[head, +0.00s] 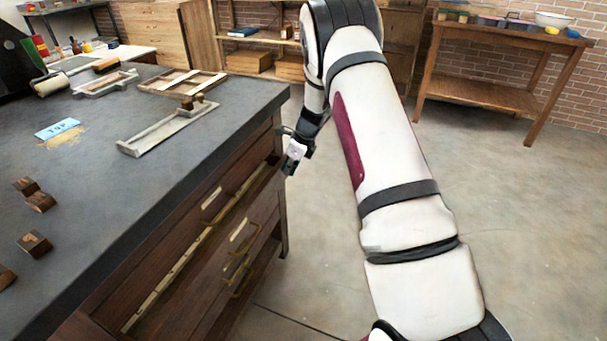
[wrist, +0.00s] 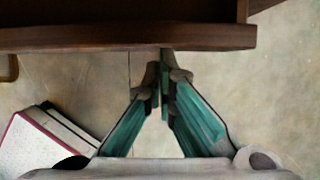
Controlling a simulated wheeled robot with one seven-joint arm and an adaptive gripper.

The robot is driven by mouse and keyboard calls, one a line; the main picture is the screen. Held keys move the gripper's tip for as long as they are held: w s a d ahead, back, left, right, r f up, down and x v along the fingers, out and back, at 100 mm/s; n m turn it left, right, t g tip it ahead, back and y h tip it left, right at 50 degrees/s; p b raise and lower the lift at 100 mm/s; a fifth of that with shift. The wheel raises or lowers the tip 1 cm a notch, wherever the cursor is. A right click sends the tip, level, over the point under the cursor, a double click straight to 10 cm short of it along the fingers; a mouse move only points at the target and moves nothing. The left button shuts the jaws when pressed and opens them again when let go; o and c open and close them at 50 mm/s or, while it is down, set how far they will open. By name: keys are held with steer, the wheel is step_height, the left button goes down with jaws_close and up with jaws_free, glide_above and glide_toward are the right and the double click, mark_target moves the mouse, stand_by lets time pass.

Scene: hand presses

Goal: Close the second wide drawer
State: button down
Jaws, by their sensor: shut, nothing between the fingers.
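A dark wooden drawer cabinet (head: 182,252) stands under the grey counter at the left of the head view. One wide drawer (head: 200,262) stands pulled out, with a pale strip along its gap and brass handles on the fronts. In the wrist view the drawer's brown front edge (wrist: 110,37) crosses the top, with its dark inside above and part of a handle at the left. My gripper (wrist: 163,78) is shut and empty, its tips at this edge; I cannot tell whether they touch. In the head view my gripper (head: 292,160) is by the cabinet's far end, partly hidden.
The counter (head: 85,215) carries wooden frames (head: 183,82), a long tray (head: 165,128), small wood blocks (head: 33,243) and a blue card (head: 57,128). Open concrete floor (head: 520,230) lies to the right. A wooden table (head: 500,92) stands at the back right.

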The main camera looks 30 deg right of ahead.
steer(key=shift+w+a, duration=0.5)
steer(key=shift+w, duration=0.15)
